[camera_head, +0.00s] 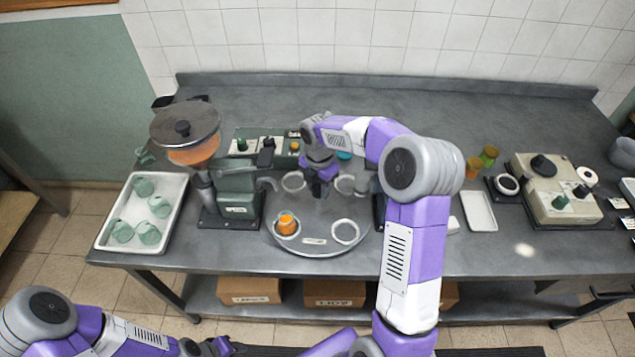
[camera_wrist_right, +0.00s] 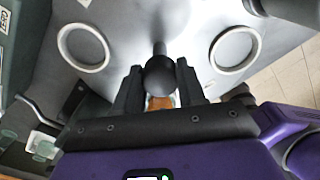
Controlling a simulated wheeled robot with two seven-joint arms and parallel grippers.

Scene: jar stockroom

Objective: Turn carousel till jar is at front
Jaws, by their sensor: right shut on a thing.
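The carousel (camera_head: 318,246) is a round grey turntable with several white rings on it. An orange jar (camera_head: 287,224) stands in the ring at its front left. My right gripper (camera_head: 322,190) points down over the carousel, behind and right of the jar. In the right wrist view its fingers (camera_wrist_right: 158,88) are shut on a dark ball knob (camera_wrist_right: 160,76). An orange-brown thing (camera_wrist_right: 160,102) shows partly behind the knob. My left gripper (camera_head: 218,347) is low at the bottom edge, away from the bench, and its jaws are not clear.
A hopper machine (camera_head: 185,135) stands left of the carousel, beside a white tray (camera_head: 112,212) of green cups. To the right are a small white tray (camera_head: 479,211), two coloured jars (camera_head: 488,156) and a beige machine (camera_head: 555,190). The bench front is clear.

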